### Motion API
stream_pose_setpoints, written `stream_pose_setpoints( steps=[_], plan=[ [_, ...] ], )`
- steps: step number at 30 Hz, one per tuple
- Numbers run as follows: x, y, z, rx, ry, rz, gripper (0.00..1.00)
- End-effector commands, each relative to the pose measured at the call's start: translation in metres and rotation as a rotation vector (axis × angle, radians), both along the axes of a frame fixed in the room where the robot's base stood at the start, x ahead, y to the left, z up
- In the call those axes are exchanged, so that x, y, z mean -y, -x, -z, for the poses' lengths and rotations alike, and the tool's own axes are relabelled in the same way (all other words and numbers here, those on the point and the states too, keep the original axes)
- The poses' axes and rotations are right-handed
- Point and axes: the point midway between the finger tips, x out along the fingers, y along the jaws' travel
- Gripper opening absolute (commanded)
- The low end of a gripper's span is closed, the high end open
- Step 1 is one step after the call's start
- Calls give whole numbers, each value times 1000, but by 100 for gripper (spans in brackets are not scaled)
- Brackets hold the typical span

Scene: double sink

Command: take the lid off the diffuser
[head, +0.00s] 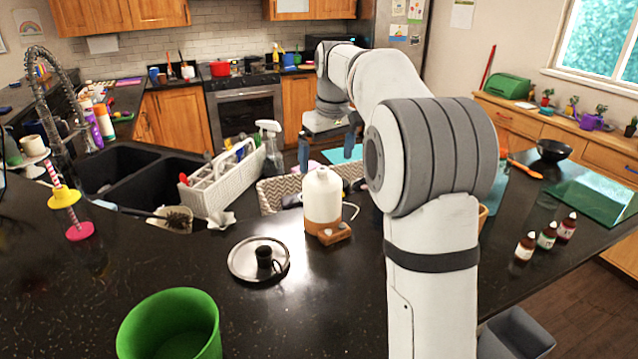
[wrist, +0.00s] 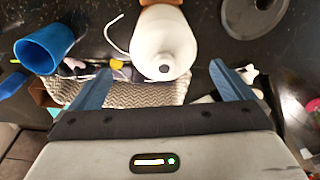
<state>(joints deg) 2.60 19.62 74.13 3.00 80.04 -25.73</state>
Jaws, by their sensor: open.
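The diffuser (head: 322,197) is a white rounded bottle on a wooden base, upright on the dark counter, with a thin white cord to its right. Its white top narrows upward; I cannot make out a seam between lid and body. My gripper (head: 327,157) is open and empty, above and beyond the diffuser. In the wrist view the diffuser (wrist: 163,42) shows its top with a dark round opening toward me. It lies ahead, between the lines of the two blue fingers of my gripper (wrist: 160,68). The fingers look apart from it.
A round metal tray (head: 238,262) with a small black cup stands left of the diffuser. A patterned basket (head: 270,194) is behind it. A white caddy (head: 225,185) stands by the black double sink (head: 135,178). A green bin (head: 170,328) is at the front. The counter before the diffuser is bare.

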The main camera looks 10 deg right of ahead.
Motion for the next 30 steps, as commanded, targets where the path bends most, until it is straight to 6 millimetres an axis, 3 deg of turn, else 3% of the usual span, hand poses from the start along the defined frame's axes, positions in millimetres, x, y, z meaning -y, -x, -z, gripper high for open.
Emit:
stream_pose_setpoints(
  steps=[15, 23, 30],
  plan=[
    [-9, -9, 63, -1, 0, 2, 100],
    [-9, -9, 66, 1, 0, 3, 100],
    [-8, -9, 66, 1, 0, 3, 81]
  ],
)
